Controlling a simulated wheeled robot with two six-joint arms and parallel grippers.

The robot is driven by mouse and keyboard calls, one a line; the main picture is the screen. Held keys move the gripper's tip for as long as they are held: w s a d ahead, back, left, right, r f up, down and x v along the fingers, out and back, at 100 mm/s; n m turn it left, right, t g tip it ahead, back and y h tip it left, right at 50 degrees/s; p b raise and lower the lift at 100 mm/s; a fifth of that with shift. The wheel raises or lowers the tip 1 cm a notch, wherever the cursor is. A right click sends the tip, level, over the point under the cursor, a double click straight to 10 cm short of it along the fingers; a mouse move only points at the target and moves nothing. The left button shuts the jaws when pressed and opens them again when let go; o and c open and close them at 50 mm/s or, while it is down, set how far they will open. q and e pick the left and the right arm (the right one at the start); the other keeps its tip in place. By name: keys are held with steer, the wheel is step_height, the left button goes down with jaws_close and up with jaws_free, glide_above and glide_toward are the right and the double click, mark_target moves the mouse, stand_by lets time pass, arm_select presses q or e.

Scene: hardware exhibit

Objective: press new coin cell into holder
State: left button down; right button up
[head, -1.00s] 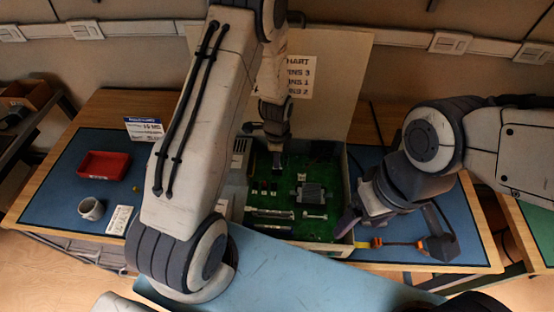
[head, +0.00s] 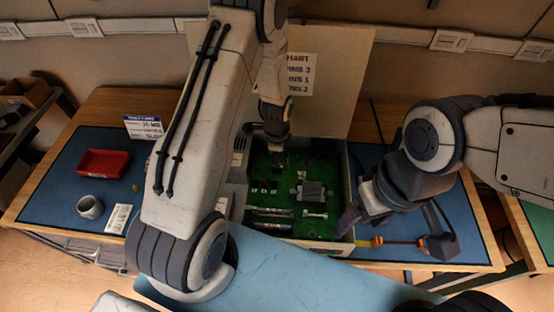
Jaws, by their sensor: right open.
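The open case (head: 342,190) holds a green circuit board (head: 275,178) with slots, small parts and a grey block (head: 310,190). My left gripper (head: 277,148) points down over the upper part of the board. Its fingertips are small and dark, so I cannot tell whether it is open or holds a coin cell. I cannot make out the coin cell or its holder there. My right gripper (head: 350,217) is open at the case's right front edge, beside the wall; whether it touches is unclear.
A red tray (head: 103,163), a grey cup (head: 90,207), a small yellow item (head: 135,188) and a label card (head: 119,219) are on the blue mat at left. A tool with orange parts (head: 420,243) lies at the right front. A raised panel (head: 340,90) stands behind the case.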

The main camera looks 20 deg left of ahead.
arm_select(q)
steer(key=shift+f+b, duration=0.75)
steer(key=shift+f, duration=0.4)
stand_by(1.1)
steer(key=c, duration=1)
jaws_free()
steer(key=shift+s, duration=0.2)
steer(key=shift+s+f, duration=0.1)
steer(key=shift+d+r, duration=0.1)
steer(key=shift+r, duration=0.1)
steer(key=shift+w+r+p, duration=0.2)
steer(key=shift+r+p, duration=0.1)
steer(key=shift+p, duration=0.05)
steer(key=shift+w+r, duration=0.1)
steer(key=shift+r, duration=0.15)
steer(key=shift+r+p, duration=0.15)
steer(key=shift+p, duration=0.15)
